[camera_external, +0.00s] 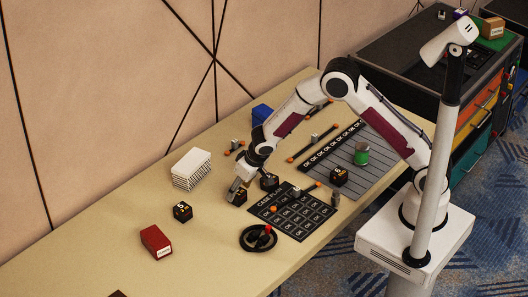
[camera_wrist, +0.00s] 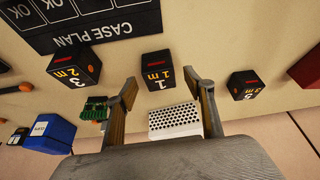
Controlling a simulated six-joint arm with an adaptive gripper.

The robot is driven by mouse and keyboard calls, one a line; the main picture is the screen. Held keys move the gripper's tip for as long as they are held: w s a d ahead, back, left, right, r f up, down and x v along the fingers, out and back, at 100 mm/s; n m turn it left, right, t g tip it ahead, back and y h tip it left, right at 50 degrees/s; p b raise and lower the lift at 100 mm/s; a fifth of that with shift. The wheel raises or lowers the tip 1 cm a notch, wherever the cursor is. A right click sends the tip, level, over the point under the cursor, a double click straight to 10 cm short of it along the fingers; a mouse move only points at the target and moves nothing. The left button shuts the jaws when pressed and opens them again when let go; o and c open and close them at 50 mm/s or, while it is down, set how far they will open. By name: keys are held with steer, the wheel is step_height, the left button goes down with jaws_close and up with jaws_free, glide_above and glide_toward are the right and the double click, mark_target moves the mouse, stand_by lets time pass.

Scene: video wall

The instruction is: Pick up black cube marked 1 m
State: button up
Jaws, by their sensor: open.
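The black cube marked 1 m (camera_wrist: 157,70) sits on the table in the wrist view, its orange marking facing me. My gripper (camera_wrist: 160,84) is open, with one finger on each side of the cube's near edge and nothing held. Whether the fingers touch the cube cannot be told. In the external view my gripper (camera_external: 239,182) is low over the table, at a black cube (camera_external: 239,197) that it partly hides.
The case plan board (camera_external: 297,211), a black ring with a red part (camera_external: 258,238), a white box (camera_external: 191,168), a red box (camera_external: 156,241) and a blue box (camera_external: 262,113) surround.

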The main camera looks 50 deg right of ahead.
steer(key=shift+x, duration=1.25)
steer(key=c, duration=1.2)
